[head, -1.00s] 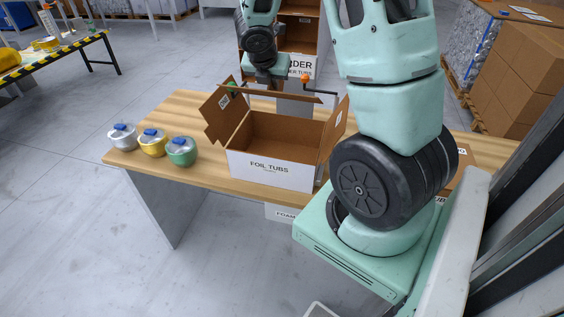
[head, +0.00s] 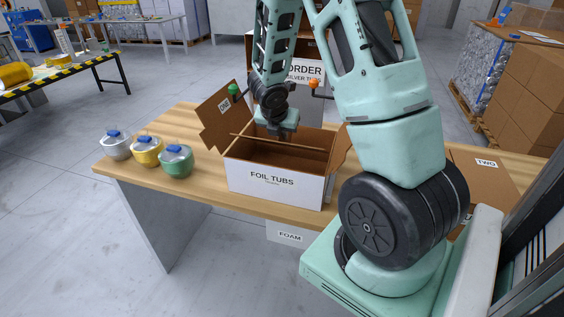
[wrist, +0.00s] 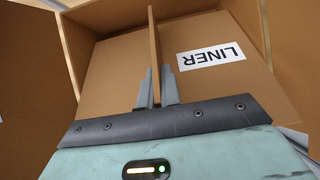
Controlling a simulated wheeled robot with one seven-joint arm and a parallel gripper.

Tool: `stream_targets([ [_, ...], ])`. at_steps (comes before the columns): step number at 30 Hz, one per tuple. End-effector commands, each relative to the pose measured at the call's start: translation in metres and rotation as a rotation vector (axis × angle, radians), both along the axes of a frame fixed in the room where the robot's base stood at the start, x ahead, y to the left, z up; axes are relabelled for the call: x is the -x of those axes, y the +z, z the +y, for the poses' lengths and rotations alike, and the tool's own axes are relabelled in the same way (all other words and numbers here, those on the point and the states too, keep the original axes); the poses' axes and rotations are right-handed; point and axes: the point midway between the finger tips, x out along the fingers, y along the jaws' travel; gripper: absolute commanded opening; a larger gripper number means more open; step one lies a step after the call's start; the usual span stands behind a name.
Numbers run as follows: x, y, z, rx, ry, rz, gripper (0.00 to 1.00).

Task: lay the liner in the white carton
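The white carton (head: 273,183) stands open on the wooden table, its front marked FOIL TUBS and its brown flaps spread. The liner (head: 300,147), a thin brown sheet, shows nearly edge-on in the carton's mouth. In the wrist view the liner (wrist: 215,85) is a flat brown panel with a LINER label and an upright fin. My gripper (wrist: 156,88) is shut on that fin, with one finger on each side. In the head view my gripper (head: 284,134) is over the carton's back part. Whether the liner touches the carton's floor cannot be told.
Three lidded tubs, silver (head: 116,146), yellow (head: 147,152) and green (head: 176,161), stand at the table's left end. An open order box (head: 306,72) stands behind the carton. A brown box marked TWO (head: 483,180) is at the right. A FOAM box (head: 290,235) is below the table.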

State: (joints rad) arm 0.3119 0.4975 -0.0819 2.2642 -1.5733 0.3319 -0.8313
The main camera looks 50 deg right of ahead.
Motion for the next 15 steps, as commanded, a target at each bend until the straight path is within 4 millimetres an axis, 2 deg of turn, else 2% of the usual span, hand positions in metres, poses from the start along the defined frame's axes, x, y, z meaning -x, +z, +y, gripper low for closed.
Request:
stream_targets([
  [1, 0.001, -0.014, 0.000, -0.001, 0.000, 0.002, 0.00],
  [8, 0.000, -0.030, 0.000, 0.000, 0.001, 0.002, 0.00],
  [15, 0.001, -0.065, 0.000, 0.000, 0.000, 0.002, 0.00],
])
